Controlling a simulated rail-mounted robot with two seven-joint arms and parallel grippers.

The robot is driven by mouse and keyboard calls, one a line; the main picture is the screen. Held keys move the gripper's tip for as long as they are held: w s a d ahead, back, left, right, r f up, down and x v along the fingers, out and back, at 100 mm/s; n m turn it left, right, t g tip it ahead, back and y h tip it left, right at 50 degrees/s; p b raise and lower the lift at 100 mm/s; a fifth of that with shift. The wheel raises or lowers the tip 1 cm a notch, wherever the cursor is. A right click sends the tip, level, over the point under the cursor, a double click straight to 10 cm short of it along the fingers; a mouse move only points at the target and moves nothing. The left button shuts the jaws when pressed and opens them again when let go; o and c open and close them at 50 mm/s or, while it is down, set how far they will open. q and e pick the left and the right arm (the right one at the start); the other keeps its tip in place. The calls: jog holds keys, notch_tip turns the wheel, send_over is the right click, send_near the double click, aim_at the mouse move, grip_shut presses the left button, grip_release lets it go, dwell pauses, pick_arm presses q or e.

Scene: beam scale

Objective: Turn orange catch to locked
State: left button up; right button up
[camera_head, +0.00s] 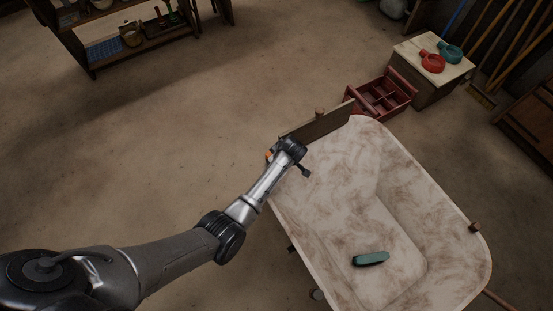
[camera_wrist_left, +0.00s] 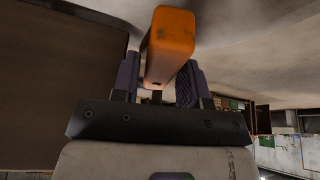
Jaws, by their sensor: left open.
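The orange catch (camera_wrist_left: 168,45) fills the top middle of the left wrist view as a block-shaped lever. In the head view only a small orange bit of it (camera_head: 268,157) shows beside my left wrist, at the near end of a wooden board (camera_head: 325,122). My left gripper (camera_wrist_left: 158,82) is open, with one dark finger on each side of the catch. I cannot tell whether either finger touches it. In the head view my wrist hides the fingers and most of the catch. My right gripper is in neither view.
A pale, brown-stained tub (camera_head: 345,190) lies right of my left arm, with a teal object (camera_head: 371,259) inside. A red crate (camera_head: 381,95) and a small table (camera_head: 425,82) with red and teal items stand beyond it. Open floor lies to the left.

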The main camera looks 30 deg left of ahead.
pick_arm(q)
jog(key=p+v, duration=0.2)
jog(key=v, duration=1.1)
